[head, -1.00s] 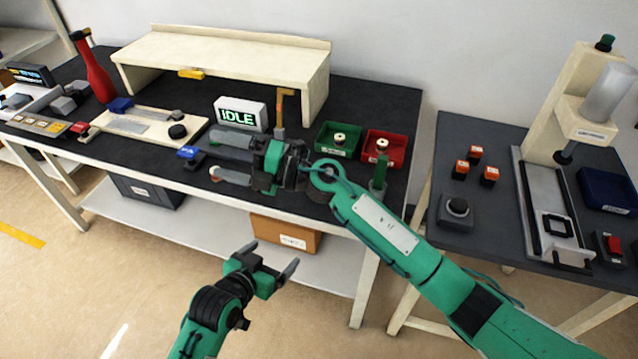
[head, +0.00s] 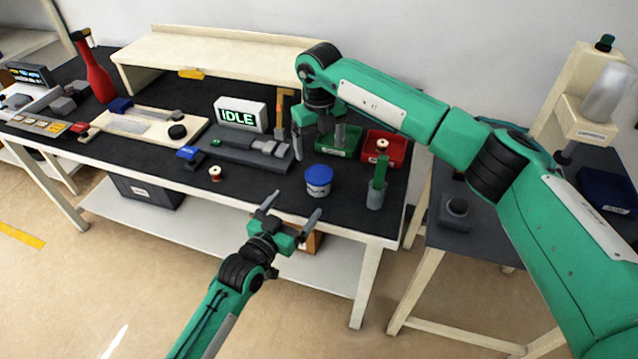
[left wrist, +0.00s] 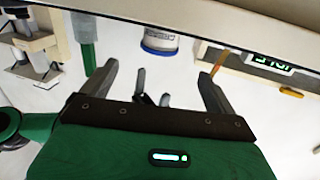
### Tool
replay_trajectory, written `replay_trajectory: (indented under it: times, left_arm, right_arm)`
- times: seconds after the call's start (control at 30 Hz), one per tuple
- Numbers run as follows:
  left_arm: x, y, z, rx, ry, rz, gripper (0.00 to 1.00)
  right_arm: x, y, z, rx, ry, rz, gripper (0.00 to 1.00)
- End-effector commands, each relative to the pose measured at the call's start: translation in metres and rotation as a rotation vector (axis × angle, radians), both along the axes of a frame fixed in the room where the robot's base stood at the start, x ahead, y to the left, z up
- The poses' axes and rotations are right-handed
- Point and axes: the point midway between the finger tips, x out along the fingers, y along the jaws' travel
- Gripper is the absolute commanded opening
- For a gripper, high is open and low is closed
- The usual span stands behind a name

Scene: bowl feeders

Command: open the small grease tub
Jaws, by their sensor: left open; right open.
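The small grease tub (head: 319,184), white with a blue lid (head: 319,174), stands upright on the black bench top near its front edge. The lid sits on it. The tub also shows upside down in the left wrist view (left wrist: 160,40), beyond my left fingers. My left gripper (head: 294,206) is open and empty, in front of the bench edge and a little left of the tub, apart from it.
A red bin (head: 397,148) and the IDLE display (head: 240,113) stand behind. Bench around the tub is clear.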

Motion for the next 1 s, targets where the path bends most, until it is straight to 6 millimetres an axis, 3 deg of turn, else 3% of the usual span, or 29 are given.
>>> replay_trajectory:
  times: [0.53,0.73,1.0]
  left_arm:
    - [0.089,-0.05,0.001,-0.001,0.0,0.0,0.92]
    - [0.102,-0.058,0.001,0.0,0.0,0.0,0.92]
    - [0.105,-0.059,0.0,0.0,0.001,0.0,0.92]
  right_arm:
    - [0.0,0.001,0.0,0.005,0.001,0.002,0.84]
    - [0.0,0.001,0.0,0.005,0.0,0.002,0.84]
    - [0.0,0.001,0.0,0.005,0.0,0.002,0.84]
